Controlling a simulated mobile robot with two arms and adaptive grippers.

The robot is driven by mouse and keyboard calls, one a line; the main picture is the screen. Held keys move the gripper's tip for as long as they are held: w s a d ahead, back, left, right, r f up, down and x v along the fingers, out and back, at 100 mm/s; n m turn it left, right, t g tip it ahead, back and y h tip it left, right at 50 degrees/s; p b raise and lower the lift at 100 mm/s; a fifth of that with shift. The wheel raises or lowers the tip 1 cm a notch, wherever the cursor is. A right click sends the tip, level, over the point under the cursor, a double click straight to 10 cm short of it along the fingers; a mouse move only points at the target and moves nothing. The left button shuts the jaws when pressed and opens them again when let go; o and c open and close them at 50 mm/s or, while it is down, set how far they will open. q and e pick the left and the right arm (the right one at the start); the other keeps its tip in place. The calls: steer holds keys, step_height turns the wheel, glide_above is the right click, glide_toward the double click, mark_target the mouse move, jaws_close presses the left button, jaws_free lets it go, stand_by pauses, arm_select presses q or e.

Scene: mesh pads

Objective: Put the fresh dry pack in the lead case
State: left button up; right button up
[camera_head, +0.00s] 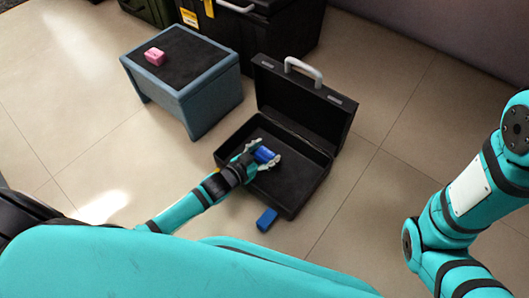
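The lead case (300,203) is a black case standing open on the floor, its lid upright at the back with a grey handle. My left gripper (264,157) reaches into the case from the left. Its fingers are around a small blue pack (265,154), one on each side; whether the pack touches the case floor is hard to tell. A second blue pack (267,220) lies on the floor in front of the case. A pink pack (155,56) sits on a blue-grey stool. My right gripper is out of view; only its arm shows at the right.
The blue-grey stool (188,91) with a dark top stands left of the case. Large dark cases (262,35) stand behind, near a grey wall. The tiled floor (385,125) right of the case is clear.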

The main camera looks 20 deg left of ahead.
arm_select(q)
steer(key=o, duration=0.4)
steer(key=shift+s+f, duration=0.2)
steer(key=shift+f, duration=0.2)
steer(key=shift+r, duration=0.2)
steer(key=p+v, duration=0.2)
steer(key=v, duration=0.2)
steer(key=p+v, duration=0.3)
steer(key=r+p+v, duration=0.1)
steer(key=p+v, duration=0.2)
steer(key=v, duration=0.1)
steer(key=shift+a+r, duration=0.1)
steer(key=shift+r, duration=0.15)
steer(key=shift+s+a+r, duration=0.1)
steer(key=shift+s+a, duration=0.05)
steer(key=shift+s, duration=0.2)
